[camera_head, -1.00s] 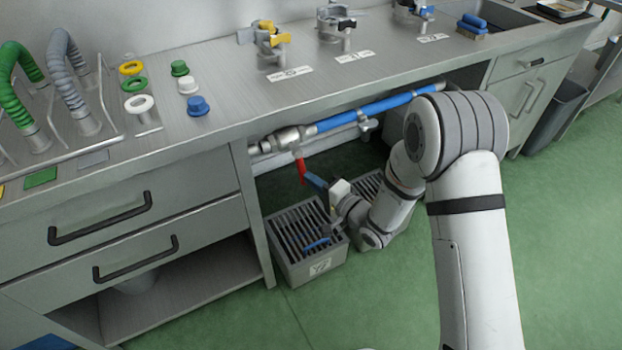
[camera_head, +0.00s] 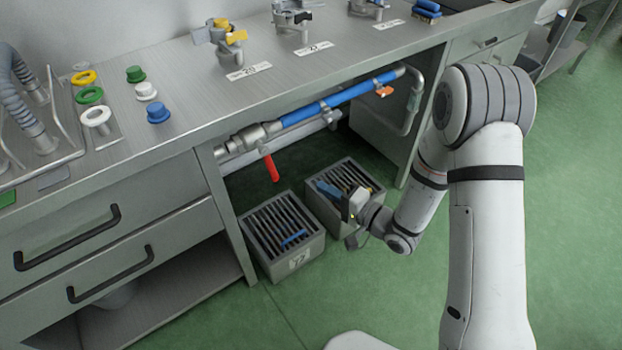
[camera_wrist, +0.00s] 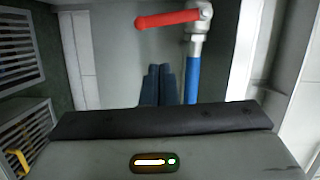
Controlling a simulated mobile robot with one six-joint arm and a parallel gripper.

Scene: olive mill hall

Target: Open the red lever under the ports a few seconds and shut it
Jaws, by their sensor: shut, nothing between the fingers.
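The red lever (camera_head: 271,168) hangs down from a metal valve (camera_head: 251,136) on the pipe under the counter, across the line of the blue pipe (camera_head: 340,97). In the wrist view the red lever (camera_wrist: 168,18) stands at about a right angle to the blue pipe (camera_wrist: 193,80). The ports (camera_head: 292,17) sit on the counter above. My gripper (camera_head: 322,187) has blue fingers shut and empty, over the right grated box and apart from the lever, to its right and lower. The shut fingers also show in the wrist view (camera_wrist: 159,84).
Two grated grey boxes, left (camera_head: 284,236) and right (camera_head: 345,212), stand on the floor under the pipe. The drawer cabinet (camera_head: 125,245) bounds the left side. Green floor in front is clear.

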